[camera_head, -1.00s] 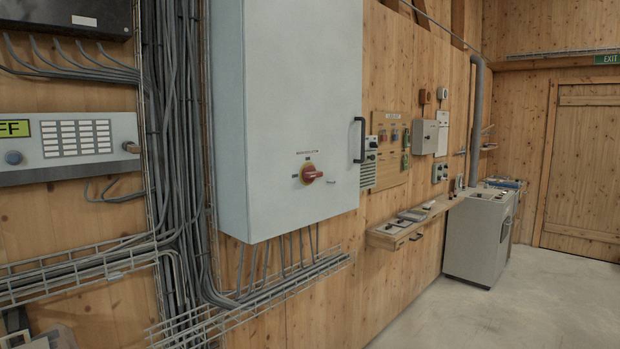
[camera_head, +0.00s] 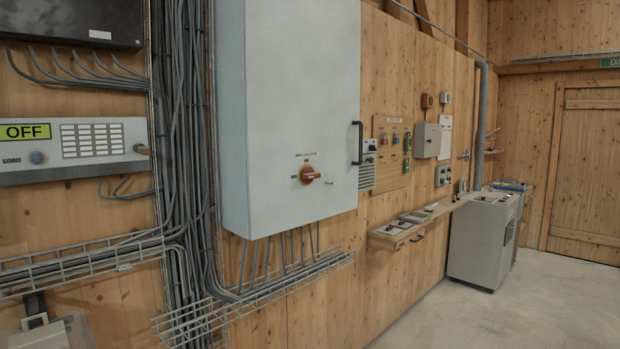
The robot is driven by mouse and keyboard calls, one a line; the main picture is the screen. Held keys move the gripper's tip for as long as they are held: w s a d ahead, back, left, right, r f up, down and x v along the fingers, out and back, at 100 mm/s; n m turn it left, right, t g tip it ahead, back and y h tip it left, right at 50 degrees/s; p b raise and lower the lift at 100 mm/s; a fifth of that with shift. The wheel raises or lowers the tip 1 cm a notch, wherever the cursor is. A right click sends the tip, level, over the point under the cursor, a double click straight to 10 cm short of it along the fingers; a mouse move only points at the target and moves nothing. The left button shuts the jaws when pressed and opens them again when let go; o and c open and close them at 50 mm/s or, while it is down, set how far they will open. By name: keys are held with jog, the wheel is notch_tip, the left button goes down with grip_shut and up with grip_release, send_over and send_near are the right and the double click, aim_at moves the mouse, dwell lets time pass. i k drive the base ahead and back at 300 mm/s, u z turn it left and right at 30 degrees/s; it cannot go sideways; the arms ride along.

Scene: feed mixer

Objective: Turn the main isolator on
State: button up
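The main isolator (camera_head: 309,175) is a red rotary handle on a yellow plate, low on the door of a large grey cabinet (camera_head: 285,90). Its handle points sideways to the right. Small lettering sits above and beside it, too small to read surely. A black door handle (camera_head: 357,143) is to its right on the cabinet door. My gripper is not in view.
A wire cable tray (camera_head: 265,290) juts out below the cabinet. Left is a grey panel (camera_head: 75,148) with a yellow OFF label. Right are a wall shelf (camera_head: 415,228) and a grey floor cabinet (camera_head: 478,240). Concrete floor is clear at the lower right.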

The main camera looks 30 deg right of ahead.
aim_at(308, 173)
jog(key=z, duration=0.1)
jog(key=i, duration=0.95)
jog(key=u, duration=0.05)
